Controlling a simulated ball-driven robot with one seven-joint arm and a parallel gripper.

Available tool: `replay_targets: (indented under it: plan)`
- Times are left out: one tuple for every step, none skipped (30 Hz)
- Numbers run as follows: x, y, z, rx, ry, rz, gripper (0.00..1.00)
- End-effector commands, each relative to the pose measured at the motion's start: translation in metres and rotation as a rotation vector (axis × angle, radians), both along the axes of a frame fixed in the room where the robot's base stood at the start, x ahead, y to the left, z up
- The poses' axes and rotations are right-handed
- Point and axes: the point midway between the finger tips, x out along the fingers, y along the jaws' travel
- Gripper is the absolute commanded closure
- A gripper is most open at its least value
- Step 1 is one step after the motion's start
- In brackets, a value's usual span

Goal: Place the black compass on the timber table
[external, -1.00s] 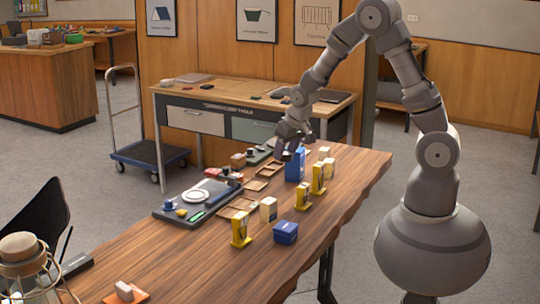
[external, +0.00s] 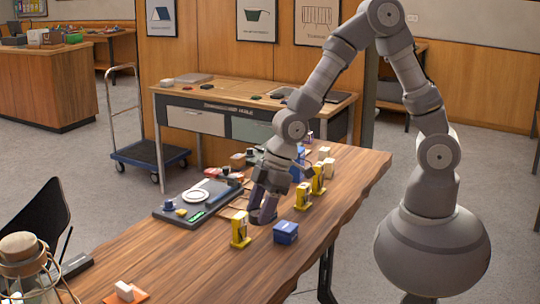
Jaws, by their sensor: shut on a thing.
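The timber table (external: 195,264) is the long brown wooden table across the foreground. My gripper (external: 262,217) is low over the middle of this table, pointing down. It is just right of the grey tray and behind the yellow box (external: 240,230) and the blue box (external: 286,232). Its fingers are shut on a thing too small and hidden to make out. I cannot pick out the black compass for sure in this view. I cannot tell whether the fingertips touch the table.
A grey tray (external: 172,216) with a white plate (external: 195,196) lies left of my gripper. Yellow boxes (external: 303,197) stand to the right. An orange piece (external: 135,296) with a white block lies at the near left.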

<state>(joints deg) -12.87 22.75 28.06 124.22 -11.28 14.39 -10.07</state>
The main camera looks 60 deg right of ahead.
Motion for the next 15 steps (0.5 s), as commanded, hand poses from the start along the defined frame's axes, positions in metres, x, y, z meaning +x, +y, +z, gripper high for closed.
replay_targets:
  plan:
    - [-0.006,0.006,0.001,0.001,0.001,0.028,0.78]
    - [-0.009,0.010,0.002,0.000,0.001,0.047,0.78]
    - [-0.014,0.015,0.003,0.000,0.002,0.070,0.78]
    - [-0.017,0.018,0.003,0.000,0.001,0.087,0.78]
    - [-0.020,0.022,0.004,0.001,0.001,0.103,0.78]
    - [-0.020,0.021,-0.006,-0.003,0.005,0.103,0.78]
    - [-0.020,0.021,-0.011,-0.002,0.004,0.102,0.78]
    - [-0.020,0.021,-0.017,-0.003,0.005,0.101,0.78]
    - [-0.020,0.021,-0.024,-0.002,0.005,0.100,0.78]
    - [-0.020,0.021,-0.029,-0.003,0.005,0.102,0.78]
    - [-0.020,0.021,-0.037,-0.003,0.006,0.100,0.78]
    - [-0.020,0.021,-0.045,-0.003,0.005,0.101,0.78]
    - [-0.020,0.020,-0.052,-0.003,0.006,0.100,0.78]
    - [-0.020,0.021,-0.056,-0.003,0.004,0.100,0.78]
    - [-0.020,0.021,-0.068,-0.003,0.007,0.099,0.78]
